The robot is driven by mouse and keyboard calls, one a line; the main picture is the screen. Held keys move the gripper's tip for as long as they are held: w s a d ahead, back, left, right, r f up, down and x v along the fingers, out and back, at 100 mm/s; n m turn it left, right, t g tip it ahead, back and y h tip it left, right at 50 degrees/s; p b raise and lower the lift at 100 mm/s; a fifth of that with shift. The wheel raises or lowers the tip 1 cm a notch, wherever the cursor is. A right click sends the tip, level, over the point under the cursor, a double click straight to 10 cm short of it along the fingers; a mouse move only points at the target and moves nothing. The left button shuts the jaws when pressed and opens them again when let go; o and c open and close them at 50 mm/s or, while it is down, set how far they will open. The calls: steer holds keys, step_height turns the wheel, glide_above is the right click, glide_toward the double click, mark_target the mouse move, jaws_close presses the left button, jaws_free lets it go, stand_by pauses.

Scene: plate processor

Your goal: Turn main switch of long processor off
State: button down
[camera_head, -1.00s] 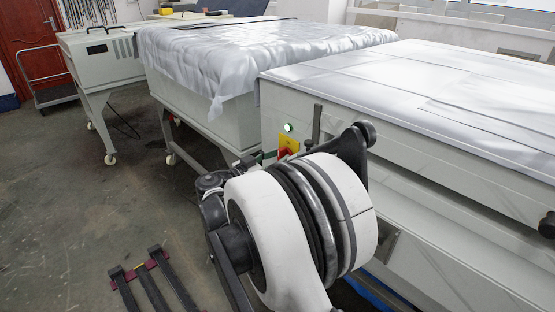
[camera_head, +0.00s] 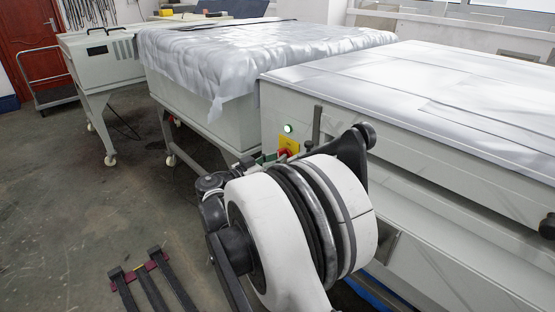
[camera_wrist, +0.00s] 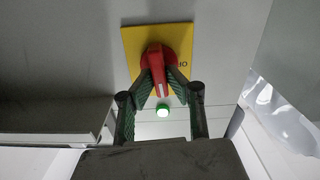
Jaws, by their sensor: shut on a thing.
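The main switch is a red rotary knob (camera_wrist: 157,66) on a yellow plate (camera_wrist: 130,42) on the processor's grey panel. In the wrist view its handle runs nearly upright in the picture, with a pale mark towards the green light. My gripper (camera_wrist: 164,80) has its dark green fingers on both sides of the handle, shut on it. In the head view the yellow plate (camera_head: 292,142) and a bit of the red knob (camera_head: 285,152) show behind my arm, which hides most of my gripper.
A lit green lamp shows beside the switch in the head view (camera_head: 288,128) and wrist view (camera_wrist: 162,111). The long processor (camera_head: 420,85) fills the right. A covered machine (camera_head: 228,119) stands behind it. Floor at the left is mostly open.

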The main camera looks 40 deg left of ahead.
steer(key=shift+a+f+n+b, duration=0.15)
steer(key=shift+n, duration=3.95)
steer(key=shift+a+f+n+b, duration=0.1)
steer(key=shift+f+n+b, duration=0.05)
steer(key=shift+n, duration=4.25)
steer(key=c, duration=1.7)
jaws_free()
steer(key=shift+s, duration=0.1)
steer(key=s, duration=0.4)
steer(key=s+a, duration=0.1)
steer(key=s, duration=0.2)
steer(key=s+a, duration=0.1)
steer(key=s, duration=0.3)
steer(key=shift+s, duration=0.3)
